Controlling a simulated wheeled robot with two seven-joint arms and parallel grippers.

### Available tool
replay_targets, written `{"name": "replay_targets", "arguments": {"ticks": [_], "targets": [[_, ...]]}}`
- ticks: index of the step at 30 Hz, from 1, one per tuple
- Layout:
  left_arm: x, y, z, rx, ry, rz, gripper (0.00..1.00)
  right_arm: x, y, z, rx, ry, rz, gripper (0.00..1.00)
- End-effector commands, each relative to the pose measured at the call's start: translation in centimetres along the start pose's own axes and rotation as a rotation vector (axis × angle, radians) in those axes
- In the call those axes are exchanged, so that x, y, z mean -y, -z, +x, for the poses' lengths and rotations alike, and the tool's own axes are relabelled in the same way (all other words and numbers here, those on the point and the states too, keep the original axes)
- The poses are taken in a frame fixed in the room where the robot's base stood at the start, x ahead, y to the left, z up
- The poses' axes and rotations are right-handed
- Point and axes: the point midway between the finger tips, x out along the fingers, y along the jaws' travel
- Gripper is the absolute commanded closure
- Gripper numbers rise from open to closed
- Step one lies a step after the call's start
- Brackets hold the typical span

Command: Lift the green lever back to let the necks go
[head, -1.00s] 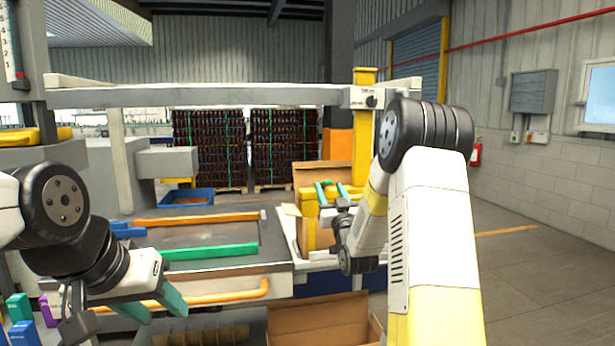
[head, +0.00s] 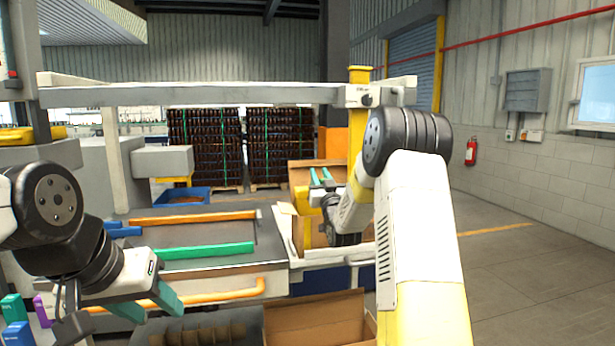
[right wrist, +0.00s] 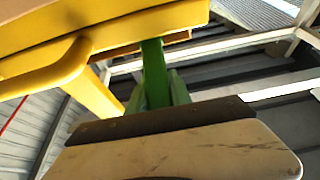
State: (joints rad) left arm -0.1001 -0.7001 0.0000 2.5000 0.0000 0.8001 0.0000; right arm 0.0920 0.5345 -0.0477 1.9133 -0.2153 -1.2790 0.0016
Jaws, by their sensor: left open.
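The green lever (right wrist: 153,62) shows in the right wrist view as a dark green bar under a yellow body (right wrist: 95,45). My right gripper (head: 320,176) is at the yellow frame in the head view, its two green fingers apart and pointing up. In the right wrist view the fingers stand close around the lower part of the lever; I cannot tell if they touch it. The lever is not distinct from the fingers in the head view. The bottle necks cannot be seen. My left gripper (head: 150,306) is open and empty at the lower left.
An open cardboard box (head: 318,322) stands in front, and another (head: 316,172) is behind the yellow frame. A grey table (head: 200,262) with orange and green rails lies left of it. Pallets of dark bottles (head: 205,150) stand at the back. Floor at right is clear.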

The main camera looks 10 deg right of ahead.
Motion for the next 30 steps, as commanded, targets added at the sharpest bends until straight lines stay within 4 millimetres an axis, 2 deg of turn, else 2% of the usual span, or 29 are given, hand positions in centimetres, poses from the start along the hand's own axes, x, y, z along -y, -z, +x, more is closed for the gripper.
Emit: {"name": "replay_targets", "arguments": {"ticks": [1, 3, 30], "targets": [[0.0, 0.0, 0.0, 0.0, 0.0, 0.0, 0.53, 0.0, 0.01, -0.01, 0.0, 0.0, 0.0, 0.92], [0.0, 0.0, 0.0, 0.0, 0.0, 0.0, 0.53, 0.0, 0.01, -0.01, 0.0, 0.0, 0.0, 1.0], [0.0, 0.0, 0.0, 0.0, 0.0, 0.0, 0.53, -0.02, 0.02, -0.03, 0.0, 0.0, -0.001, 1.0]]}}
